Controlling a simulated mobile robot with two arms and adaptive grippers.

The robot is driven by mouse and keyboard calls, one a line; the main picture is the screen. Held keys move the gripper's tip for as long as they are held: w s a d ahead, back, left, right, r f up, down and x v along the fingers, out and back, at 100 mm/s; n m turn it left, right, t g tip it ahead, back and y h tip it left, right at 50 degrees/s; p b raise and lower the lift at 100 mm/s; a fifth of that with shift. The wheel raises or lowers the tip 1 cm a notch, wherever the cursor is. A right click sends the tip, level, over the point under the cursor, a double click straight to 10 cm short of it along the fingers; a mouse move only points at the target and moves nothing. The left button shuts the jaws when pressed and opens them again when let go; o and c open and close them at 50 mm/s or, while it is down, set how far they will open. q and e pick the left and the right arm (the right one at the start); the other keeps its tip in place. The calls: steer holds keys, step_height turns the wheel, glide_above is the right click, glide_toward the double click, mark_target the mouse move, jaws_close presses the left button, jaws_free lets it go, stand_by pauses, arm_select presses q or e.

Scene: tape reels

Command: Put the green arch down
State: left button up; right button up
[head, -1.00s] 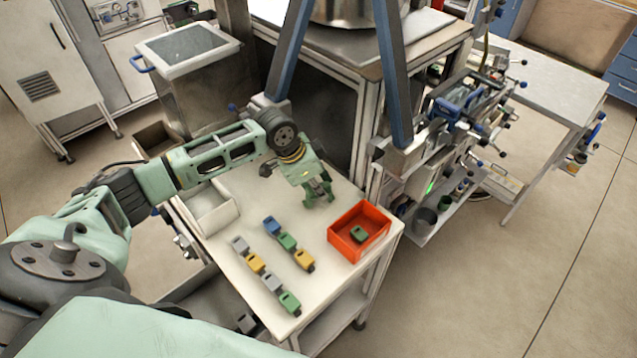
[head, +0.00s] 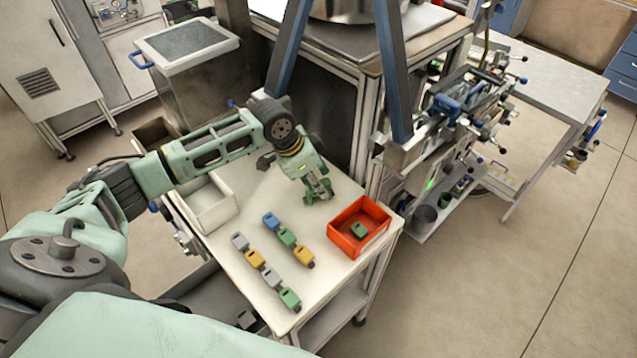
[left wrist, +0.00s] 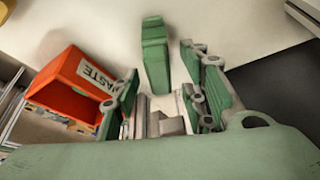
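The green arch (left wrist: 155,55) shows in the left wrist view as a narrow green block against the pale tabletop, between and just beyond my fingers. My left gripper (head: 318,196) is low over the table, left of the red bin. In the left wrist view my left gripper (left wrist: 162,92) has its fingers spread, with a visible gap on each side of the arch. The arch appears to be on the tabletop. In the head view I cannot separate it from the green fingers. My right gripper is not in view.
The red bin (head: 342,245), marked WASTE in the wrist view (left wrist: 64,68), holds a green block (head: 358,229). Two rows of coloured blocks (head: 288,238) lie left of it. A white tray (head: 232,212) is at the table's left. A machine frame (head: 345,70) stands behind the table.

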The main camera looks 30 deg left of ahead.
arm_select(q)
steer(key=b+v, duration=0.2)
steer(key=v, duration=0.9)
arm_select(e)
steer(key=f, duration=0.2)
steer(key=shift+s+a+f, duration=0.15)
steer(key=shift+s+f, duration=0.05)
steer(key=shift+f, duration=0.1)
arm_select(q)
steer(key=shift+s, duration=0.1)
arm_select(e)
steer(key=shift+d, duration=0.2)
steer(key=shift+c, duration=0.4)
